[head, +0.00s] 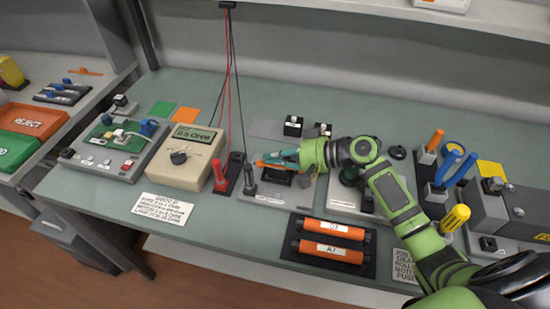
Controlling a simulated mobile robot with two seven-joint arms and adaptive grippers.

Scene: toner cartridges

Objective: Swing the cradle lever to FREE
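My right gripper (272,159) reaches in from the right over a light grey cradle plate (281,196) near the middle of the bench. Its teal fingers are beside a thin orange part, and at this size I cannot tell whether they hold it. A dark upright lever-like part (249,178) stands at the plate's left edge, left of the fingers; the gripper appears apart from it. Any FREE marking is too small to read. The gripper and wrist cover part of the cradle. My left gripper is not in view.
A meter (182,160) and red and black probes (221,176) stand to the left. A black tray (284,246) with two orange cartridges (333,227) lies in front. Tools (455,172) stand at right. Bare bench shows around the printed card (163,209).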

